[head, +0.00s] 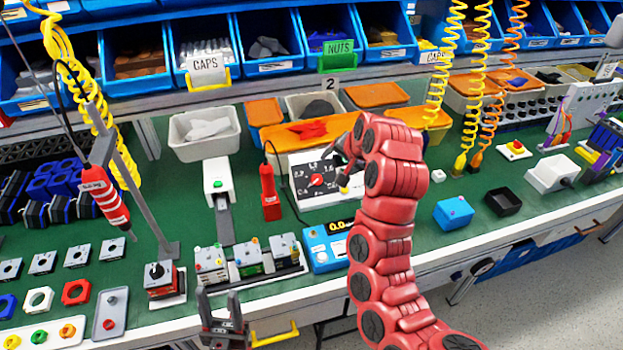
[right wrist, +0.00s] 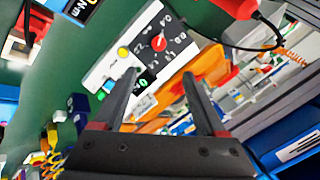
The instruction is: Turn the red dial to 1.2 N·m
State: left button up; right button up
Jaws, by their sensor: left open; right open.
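The red dial (head: 317,180) sits on a black, number-marked face of a white panel (head: 300,199) on the green bench. The dial also shows in the right wrist view (right wrist: 158,43), with numbers such as 0.4 around it; I cannot tell which mark it points to. My right gripper (head: 341,170) is open beside the panel's right part, its arm hiding what lies behind. In the right wrist view its two fingers (right wrist: 159,74) are apart and empty, with the dial beyond their tips. My left gripper (head: 223,318) is open and empty at the bench's front edge.
A blue meter with a yellow-digit display (head: 340,226) stands in front of the panel. A red electric screwdriver (head: 269,190) stands to its left. An orange-lidded bin (head: 290,137) is behind. A blue box (head: 453,213) and black tray (head: 503,201) lie right of my arm.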

jog(key=p, duration=0.3)
send_near(317, 180)
jog(key=x, duration=0.5)
jog(key=shift+w+a+f, duration=0.1)
jog(key=shift+w+f, duration=0.05)
jog(key=shift+f, duration=0.15)
jog(key=shift+w+a+f, duration=0.35)
jog(key=shift+w+f, duration=0.1)
jog(key=shift+f, duration=0.05)
jog(key=shift+w+f, duration=0.35)
jog(key=shift+f, duration=0.3)
jog(key=shift+c, duration=0.3)
grip_shut()
